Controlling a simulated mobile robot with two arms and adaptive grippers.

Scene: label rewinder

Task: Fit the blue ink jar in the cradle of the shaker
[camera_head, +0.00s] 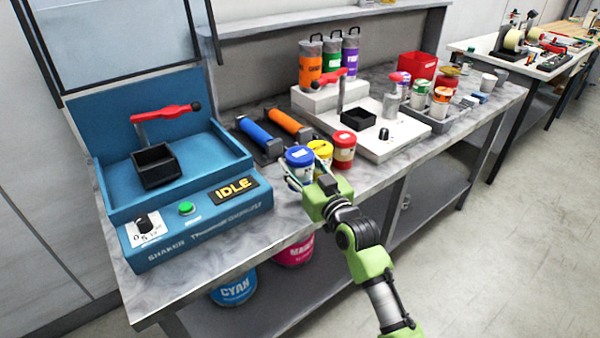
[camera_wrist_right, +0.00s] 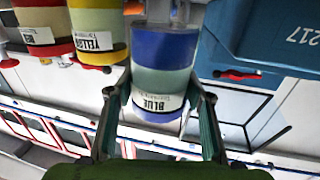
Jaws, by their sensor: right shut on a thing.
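The blue ink jar (camera_head: 299,161) is at the front edge of the grey bench in the head view, next to the yellow jar. My right gripper (camera_head: 303,180) is shut on it. In the right wrist view the blue jar (camera_wrist_right: 163,72), with its BLUE label, sits between the two fingers (camera_wrist_right: 160,115). The blue shaker (camera_head: 190,190) stands at the bench's left end with an IDLE display. Its black square cradle (camera_head: 156,166) looks empty, and a red-handled clamp (camera_head: 166,112) is above it. My left gripper is not in view.
The yellow jar (camera_head: 320,150) and red jar (camera_head: 343,150) stand close to the right of the blue jar. Blue and orange rollers (camera_head: 284,122) lie behind them. A white machine (camera_head: 390,142) with another clamp stands further right. Bare bench lies in front of the rollers.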

